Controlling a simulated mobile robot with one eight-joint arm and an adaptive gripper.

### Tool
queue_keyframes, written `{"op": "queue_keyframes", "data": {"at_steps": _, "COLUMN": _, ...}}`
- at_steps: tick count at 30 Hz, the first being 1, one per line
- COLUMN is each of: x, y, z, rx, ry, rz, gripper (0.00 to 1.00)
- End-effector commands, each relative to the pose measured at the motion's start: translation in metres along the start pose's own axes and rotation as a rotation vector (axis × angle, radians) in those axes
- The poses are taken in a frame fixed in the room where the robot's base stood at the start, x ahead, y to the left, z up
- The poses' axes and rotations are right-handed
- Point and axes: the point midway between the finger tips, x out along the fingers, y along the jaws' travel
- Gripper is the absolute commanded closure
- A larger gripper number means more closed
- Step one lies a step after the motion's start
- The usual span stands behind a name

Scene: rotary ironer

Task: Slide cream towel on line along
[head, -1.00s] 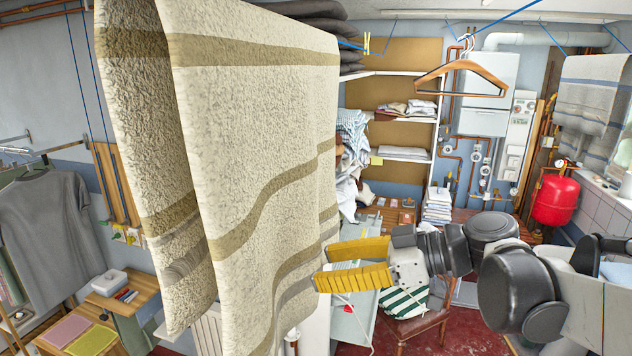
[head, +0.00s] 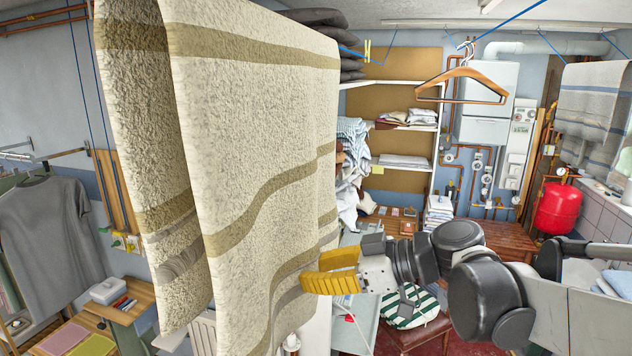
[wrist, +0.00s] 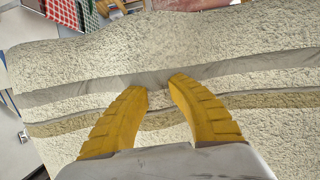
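The cream towel (head: 262,135) with tan and grey stripes hangs folded over the line, large in the left and centre of the head view. It also fills most of the wrist view (wrist: 230,75). My gripper (head: 304,280) has yellow ribbed fingers and overlaps the towel's lower right edge in the head view. In the wrist view, the fingertips of my gripper (wrist: 161,82) are apart, at a grey stripe of the towel. No cloth is clearly pinched between them. Whether they touch the towel I cannot tell. The towel hides most of the line (head: 515,20) behind it.
A wooden hanger (head: 461,85) hangs on the line right of the towel. A grey towel (head: 592,100) hangs at the far right. Shelves (head: 402,124) with linen stand behind. A chair (head: 412,335) with a striped item stands below my arm. A grey shirt (head: 45,235) hangs at left.

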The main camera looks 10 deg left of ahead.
Motion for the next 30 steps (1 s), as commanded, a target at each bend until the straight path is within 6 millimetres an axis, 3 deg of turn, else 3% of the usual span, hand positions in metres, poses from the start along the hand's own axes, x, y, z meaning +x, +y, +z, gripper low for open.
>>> {"op": "queue_keyframes", "data": {"at_steps": 10, "x": 0.0, "y": 0.003, "z": 0.0, "rx": 0.0, "ry": 0.0, "rz": 0.001, "gripper": 1.0}}
{"op": "queue_keyframes", "data": {"at_steps": 30, "x": -0.001, "y": 0.047, "z": 0.001, "rx": 0.0, "ry": 0.0, "rz": 0.001, "gripper": 1.0}}
